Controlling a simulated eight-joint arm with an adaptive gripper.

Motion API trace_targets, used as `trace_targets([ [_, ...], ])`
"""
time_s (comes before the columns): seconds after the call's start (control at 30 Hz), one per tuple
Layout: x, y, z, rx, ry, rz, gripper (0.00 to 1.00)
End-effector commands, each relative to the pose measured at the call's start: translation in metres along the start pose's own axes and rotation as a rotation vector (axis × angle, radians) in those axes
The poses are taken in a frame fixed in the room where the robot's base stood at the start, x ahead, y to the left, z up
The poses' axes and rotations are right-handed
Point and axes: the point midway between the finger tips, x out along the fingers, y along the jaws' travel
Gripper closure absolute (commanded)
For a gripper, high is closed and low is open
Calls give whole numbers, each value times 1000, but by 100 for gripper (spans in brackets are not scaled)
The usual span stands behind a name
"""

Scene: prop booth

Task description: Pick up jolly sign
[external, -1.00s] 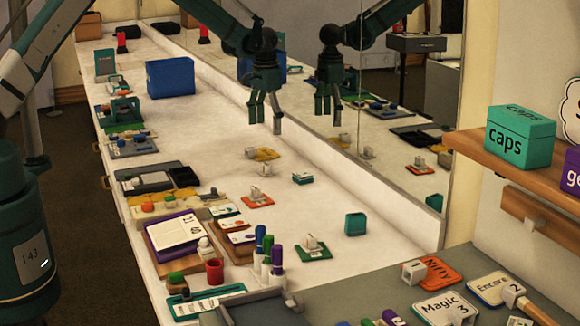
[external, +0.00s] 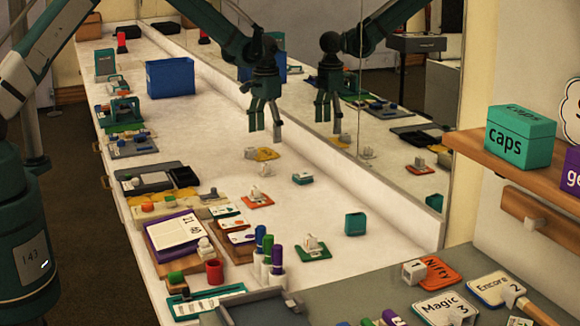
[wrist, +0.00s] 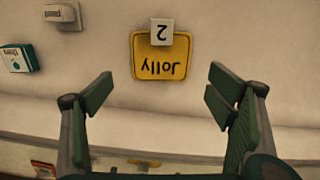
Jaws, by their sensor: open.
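In the external view the yellow sign (external: 262,154) lies on the white counter below my gripper. My gripper (external: 264,131) is open and empty above the counter, apart from the sign. In the wrist view its two green fingers (wrist: 156,90) are spread, with the sign between and beyond them.
A mirror (external: 395,150) runs along the counter's right side and repeats the arm. An orange sign (external: 257,202), a teal block (external: 302,178) and a white-topped green sign (external: 313,249) lie nearer. A blue bin (external: 170,77) stands farther back. The counter's middle is mostly bare.

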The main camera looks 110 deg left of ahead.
Motion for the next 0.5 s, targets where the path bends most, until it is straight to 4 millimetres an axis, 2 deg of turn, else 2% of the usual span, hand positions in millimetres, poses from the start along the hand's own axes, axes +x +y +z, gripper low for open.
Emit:
trace_targets([
  [0.5,48,-2,2,0,0,0,19],
])
